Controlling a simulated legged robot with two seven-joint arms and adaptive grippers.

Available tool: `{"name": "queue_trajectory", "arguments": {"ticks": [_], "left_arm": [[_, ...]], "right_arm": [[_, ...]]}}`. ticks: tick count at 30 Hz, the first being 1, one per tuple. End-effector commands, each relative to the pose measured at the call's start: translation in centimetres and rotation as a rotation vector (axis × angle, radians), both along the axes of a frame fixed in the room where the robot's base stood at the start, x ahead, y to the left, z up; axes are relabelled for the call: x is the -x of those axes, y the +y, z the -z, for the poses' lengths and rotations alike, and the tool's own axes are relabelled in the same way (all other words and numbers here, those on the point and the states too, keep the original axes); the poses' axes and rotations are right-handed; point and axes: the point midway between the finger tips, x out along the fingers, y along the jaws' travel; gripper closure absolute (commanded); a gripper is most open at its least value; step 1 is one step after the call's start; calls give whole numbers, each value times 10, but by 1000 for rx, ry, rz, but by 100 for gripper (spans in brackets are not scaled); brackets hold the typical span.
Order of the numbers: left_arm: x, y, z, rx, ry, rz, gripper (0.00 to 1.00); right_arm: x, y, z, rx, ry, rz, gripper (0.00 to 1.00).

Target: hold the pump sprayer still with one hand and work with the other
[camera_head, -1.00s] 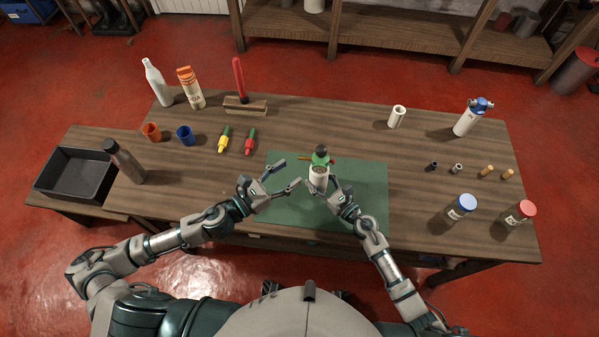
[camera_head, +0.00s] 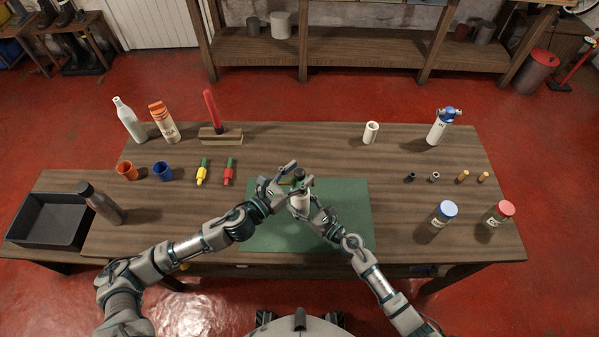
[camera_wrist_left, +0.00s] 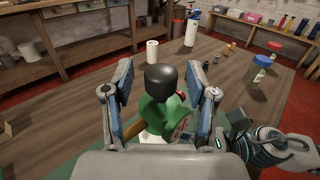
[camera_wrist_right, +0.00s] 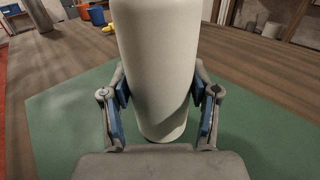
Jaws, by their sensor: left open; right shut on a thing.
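The pump sprayer stands upright on the green mat (camera_head: 345,215), with a white body (camera_head: 301,202), a green head (camera_wrist_left: 163,115) and a black knob (camera_wrist_left: 166,79). My right gripper (camera_head: 308,212) is shut on the white body, which fills the middle of the right wrist view (camera_wrist_right: 160,70) between its blue-padded fingers. My left gripper (camera_head: 281,180) is open at the top of the sprayer. Its fingers stand on both sides of the green head and black knob in the left wrist view, with gaps visible. The left hand partly hides the head in the head view.
A blue-topped bottle (camera_head: 438,130), white cylinder (camera_head: 371,132) and two jars (camera_head: 441,216) (camera_head: 496,215) stand right. A black tray (camera_head: 45,222) is far left.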

Motion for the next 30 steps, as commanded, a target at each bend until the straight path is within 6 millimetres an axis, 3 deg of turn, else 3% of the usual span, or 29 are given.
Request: {"name": "queue_trajectory", "arguments": {"ticks": [10,17,18,25,30], "left_arm": [[-4,-4,0,0,0,0,42],[-4,-4,0,0,0,0,97],[-4,-3,0,0,0,-1,100],[-5,-3,-6,-1,-2,-1,100],[-5,-2,-37,-2,-10,-1,100]], "right_arm": [[0,-1,0,1,-1,2,93],[0,-1,0,1,-1,2,93],[0,-1,0,1,-1,2,93],[0,-1,0,2,-1,1,93],[0,-1,0,2,-1,1,93]]}}
